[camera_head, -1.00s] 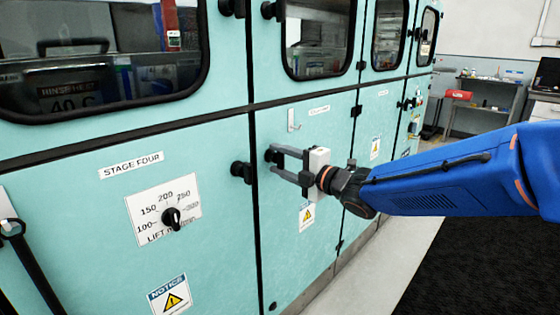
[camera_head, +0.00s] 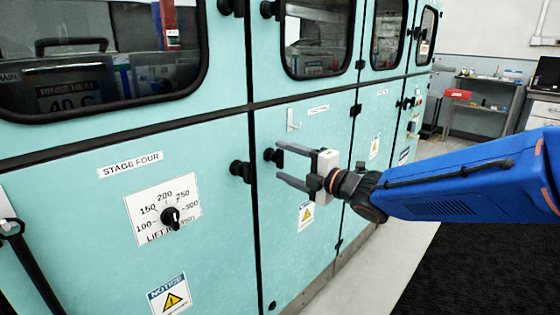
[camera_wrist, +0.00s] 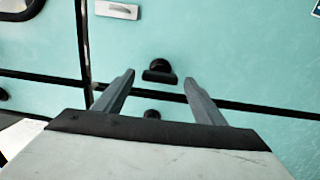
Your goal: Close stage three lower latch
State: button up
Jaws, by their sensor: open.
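The lower latch is a black knob with a short bar (camera_wrist: 158,72) on the teal stage three panel. In the head view the latch (camera_head: 270,155) sits near the panel's left edge, partly behind a fingertip. A matching black knob (camera_head: 240,171) is across the seam on the stage four panel, and it also shows in the wrist view (camera_wrist: 152,114). My gripper (camera_head: 281,161) is open and empty in front of the stage three panel. In the wrist view the latch lies between and beyond the fingertips (camera_wrist: 159,76), apart from both.
A small white hook (camera_head: 293,121) is above the latch, and a warning label (camera_head: 306,215) is below. A dial plate (camera_head: 163,208) is on the stage four panel. Windows (camera_head: 318,38) are above. Open floor (camera_head: 360,275) lies right of the cabinets.

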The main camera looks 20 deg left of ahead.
jog(key=v, duration=1.4)
jog(key=shift+d, duration=0.3)
jog(key=shift+s, duration=0.15)
jog(key=w+d+m+t+h, duration=0.3)
jog(key=d+m, duration=0.2)
jog(key=d, duration=0.2)
jog(key=w+d+m+t+h, duration=0.3)
jog(key=d+m, duration=0.1)
jog(key=d, duration=0.2)
jog(key=s+d+f+m+h, duration=0.25)
jog(key=d+m+h, duration=0.2)
jog(key=d, duration=0.45)
jog(key=s+d+f+m+h, duration=0.1)
jog(key=d+f+m+h, duration=0.25)
jog(key=d+m, duration=0.35)
jog(key=s+d+f+m+g+h, duration=0.3)
jog(key=s+d+f+m, duration=0.2)
jog(key=s+d, duration=0.4)
jog(key=s+f+m+g, duration=0.2)
jog(key=s+f+m, duration=0.1)
jog(key=s, duration=0.4)
jog(key=s+d+f+m+g, duration=0.1)
jog(key=s+f+m+g, duration=0.1)
jog(key=s, duration=0.5)
jog(key=shift+d+f+m+g, duration=0.3)
jog(key=shift+f+m+g, duration=0.1)
jog(key=shift+m+g, duration=0.15)
